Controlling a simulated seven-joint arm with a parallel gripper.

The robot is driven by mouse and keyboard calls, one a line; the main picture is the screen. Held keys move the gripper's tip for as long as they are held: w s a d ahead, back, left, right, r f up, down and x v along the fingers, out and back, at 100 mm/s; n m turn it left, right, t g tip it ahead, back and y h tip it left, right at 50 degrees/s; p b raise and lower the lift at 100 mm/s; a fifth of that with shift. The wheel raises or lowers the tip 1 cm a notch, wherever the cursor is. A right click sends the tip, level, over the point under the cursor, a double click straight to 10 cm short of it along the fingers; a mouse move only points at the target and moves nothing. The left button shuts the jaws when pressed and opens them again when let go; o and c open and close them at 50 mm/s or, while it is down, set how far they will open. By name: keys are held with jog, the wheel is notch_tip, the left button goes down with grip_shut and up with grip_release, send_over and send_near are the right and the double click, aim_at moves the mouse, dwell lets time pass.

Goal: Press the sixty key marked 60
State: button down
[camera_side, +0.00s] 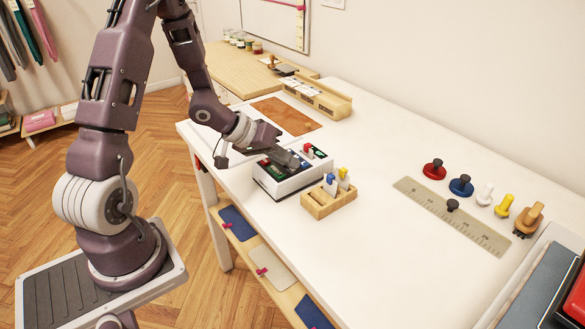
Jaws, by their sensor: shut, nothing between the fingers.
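A white box with a dark top panel (285,187) stands near the table's left front edge. Its top carries red, green and blue parts, and a small red-and-white piece (308,151) stands at its back right. The markings on it are too small to read, so I cannot tell which key is 60. My gripper (297,163) is shut and empty. Its fingers point right and slope down over the box top, hiding part of the panel. I cannot tell whether the fingertips touch a key.
A wooden holder (328,203) with blue and yellow pieces stands just right of the box. A brown mat (286,115) and wooden tray (317,98) lie behind it. A ruler (450,213) and several coloured knobs are farther right. The middle of the table is clear.

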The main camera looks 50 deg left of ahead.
aim_at(288, 172)
jog(key=shift+r, duration=0.8)
jog(key=shift+r, duration=2.55)
